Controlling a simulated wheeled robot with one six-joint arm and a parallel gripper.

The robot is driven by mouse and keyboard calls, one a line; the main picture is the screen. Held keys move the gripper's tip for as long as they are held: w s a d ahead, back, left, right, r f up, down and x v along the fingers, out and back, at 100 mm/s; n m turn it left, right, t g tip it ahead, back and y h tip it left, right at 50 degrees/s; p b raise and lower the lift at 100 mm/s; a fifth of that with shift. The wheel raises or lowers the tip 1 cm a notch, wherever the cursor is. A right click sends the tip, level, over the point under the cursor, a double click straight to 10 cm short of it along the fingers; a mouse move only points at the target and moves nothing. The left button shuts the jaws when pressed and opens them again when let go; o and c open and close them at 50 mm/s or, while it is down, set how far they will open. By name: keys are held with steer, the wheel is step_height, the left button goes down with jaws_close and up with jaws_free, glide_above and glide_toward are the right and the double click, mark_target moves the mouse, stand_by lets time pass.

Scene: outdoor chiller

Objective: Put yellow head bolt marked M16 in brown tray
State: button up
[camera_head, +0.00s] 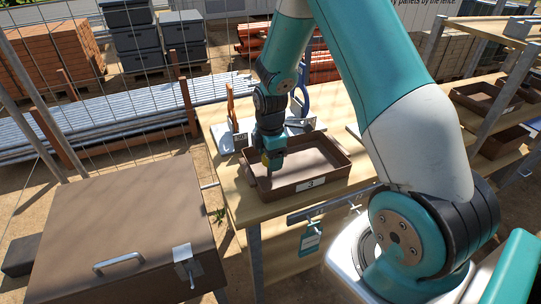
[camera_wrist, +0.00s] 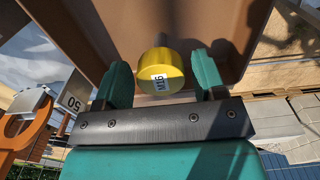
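The bolt has a yellow head marked M16 (camera_wrist: 160,75). In the wrist view it sits between the two green fingers of my gripper (camera_wrist: 163,78), with a narrow gap showing on each side, its grey shank pointing away from me. The yellow head also shows small in the head view (camera_head: 265,160), at my gripper (camera_head: 270,158). My gripper points down inside the brown tray (camera_head: 331,151), near its left end. The tray carries a label with a 3 and stands on the wooden bench; its wall and floor also show in the wrist view (camera_wrist: 100,30). Whether the bolt touches the tray floor is unclear.
An orange-handled (camera_head: 230,102) and a blue-handled (camera_head: 305,100) tool stand behind the tray, near a label plate reading 50 (camera_wrist: 73,101). A brown lidded box (camera_head: 130,225) stands at the left front. More brown trays (camera_head: 485,98) are on the right. Bench wood (camera_head: 245,205) in front of the tray is clear.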

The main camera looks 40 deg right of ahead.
steer(key=shift+o, duration=0.3)
step_height(320, 180, up, 12)
steer(key=b, duration=0.2)
steer(key=s+a+r+m+y, duration=0.1)
steer(key=s+a+r, duration=0.15)
steer(key=a, duration=0.25)
steer(key=s+a+r+m, duration=0.2)
steer(key=s+a, duration=0.2)
steer(key=a, duration=0.1)
steer(key=s+a+r+m+y, duration=0.1)
steer(key=s+a+r, duration=0.2)
steer(key=a, duration=0.2)
steer(key=s+a+r+m+y, duration=0.1)
steer(key=s+a+m, duration=0.1)
steer(key=s, duration=0.4)
steer(key=s+a+r+m+y, duration=0.1)
steer(key=s+a, duration=0.4)
steer(key=s, duration=0.2)
steer(key=shift+a+m, duration=0.25)
steer(key=shift+m, duration=0.15)
steer(key=shift+w+r, duration=0.1)
